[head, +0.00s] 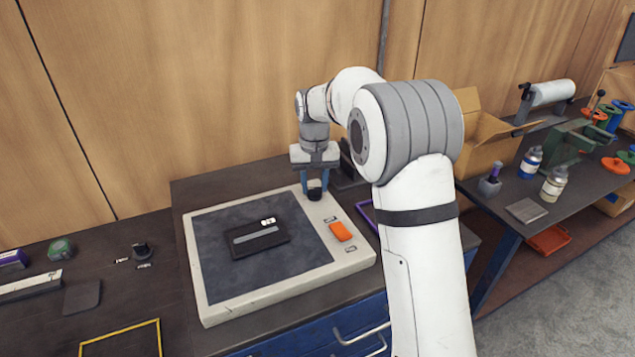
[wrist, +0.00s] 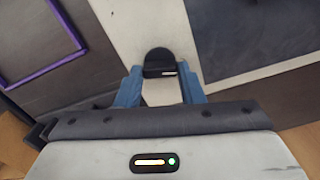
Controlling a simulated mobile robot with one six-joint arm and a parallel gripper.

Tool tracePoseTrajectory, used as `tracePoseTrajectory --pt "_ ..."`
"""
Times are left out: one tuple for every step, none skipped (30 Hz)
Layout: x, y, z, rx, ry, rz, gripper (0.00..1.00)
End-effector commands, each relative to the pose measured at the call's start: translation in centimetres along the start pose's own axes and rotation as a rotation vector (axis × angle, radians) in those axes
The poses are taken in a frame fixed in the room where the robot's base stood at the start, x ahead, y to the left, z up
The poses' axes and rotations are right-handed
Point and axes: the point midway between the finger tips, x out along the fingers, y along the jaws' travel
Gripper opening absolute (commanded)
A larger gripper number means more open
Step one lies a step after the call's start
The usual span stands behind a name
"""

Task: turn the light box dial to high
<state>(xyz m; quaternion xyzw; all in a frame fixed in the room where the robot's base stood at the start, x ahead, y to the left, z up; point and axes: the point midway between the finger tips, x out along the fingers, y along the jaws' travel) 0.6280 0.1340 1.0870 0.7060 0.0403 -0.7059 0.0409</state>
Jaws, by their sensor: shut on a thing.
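The light box (head: 190,250) is a pale, flat case with a dark panel, lying on the workbench. Its dial (head: 314,190) is a small black knob on the right border, near the far corner. In the wrist view the dial (wrist: 160,62) shows a pale mark on its near face, pointing to the right. My gripper (head: 314,188) comes down from above with its blue fingers on either side of the dial. The wrist view shows my gripper (wrist: 160,88) shut on the dial. The fingers partly cover the dial's sides. The dial's setting labels cannot be read.
An orange switch (head: 341,231) sits on the same border, nearer the front. A black cassette-like item (head: 259,239) lies on the dark panel. A purple frame (wrist: 40,45) lies beside the box. A cardboard box (head: 485,130) and bottles (head: 553,184) stand on the right bench.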

Motion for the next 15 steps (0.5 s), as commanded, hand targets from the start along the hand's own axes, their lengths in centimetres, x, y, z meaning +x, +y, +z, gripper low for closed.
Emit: tracePoseTrajectory --pt "-0.43 0.07 -0.35 0.035 0.016 0.000 0.12" --pt "-0.43 0.06 -0.35 0.056 0.016 -0.001 0.12" --pt "-0.43 0.05 -0.35 0.082 0.016 -0.001 0.12" --pt "-0.43 0.05 -0.35 0.101 0.016 -0.001 0.12" --pt "-0.43 0.04 -0.35 0.119 0.016 -0.001 0.12" --pt "-0.43 0.04 -0.34 0.140 0.015 -0.001 0.12" --pt "-0.42 0.03 -0.34 0.155 0.015 -0.002 0.12" --pt "-0.42 0.03 -0.34 0.169 0.015 -0.002 0.12" --pt "-0.42 0.02 -0.34 0.186 0.015 -0.002 0.12" --pt "-0.42 0.02 -0.34 0.197 0.015 -0.002 0.12" --pt "-0.42 0.01 -0.34 0.208 0.015 -0.002 0.12" --pt "-0.42 0.00 -0.34 0.219 0.015 -0.002 0.12" --pt "-0.42 0.00 -0.34 0.226 0.015 -0.002 0.12" --pt "-0.42 -0.01 -0.34 0.234 0.015 -0.002 0.12" --pt "-0.42 -0.01 -0.34 0.242 0.015 -0.002 0.12"
